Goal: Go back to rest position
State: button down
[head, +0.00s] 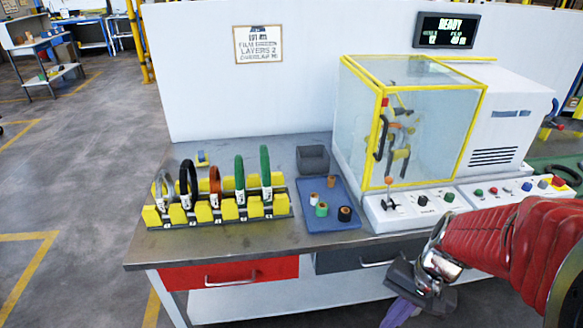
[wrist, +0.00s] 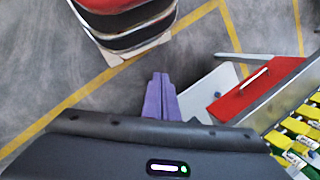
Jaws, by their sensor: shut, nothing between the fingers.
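My gripper (head: 402,312) hangs at the lower right of the head view, in front of the table's front edge and below the tabletop. In the wrist view its two purple fingers (wrist: 160,97) are together, with nothing between them. The floor and the lower front of the table lie beyond them. My red-sleeved arm reaches in from the right edge of the head view.
The metal table (head: 230,245) holds a yellow rack (head: 180,215) of coils, a blue mat (head: 335,222) with small rolls, a grey bin (head: 313,159) and a yellow-framed wrapping machine (head: 408,120). A red drawer (head: 230,273) is at the front. Open floor lies left.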

jog(key=s+a+r+n+t+h, duration=0.1)
jog(key=a+r+n+t, duration=0.1)
jog(key=r, duration=0.6)
jog(key=s+a+r+n+t+h, duration=0.1)
jog(key=a+r+n+t+h, duration=0.1)
jog(key=r, duration=0.6)
jog(key=shift+a+r+n+t, duration=0.3)
jog(key=shift+a+n+t, duration=0.45)
jog(key=shift+n+t, duration=0.45)
jog(key=shift+d, duration=0.1)
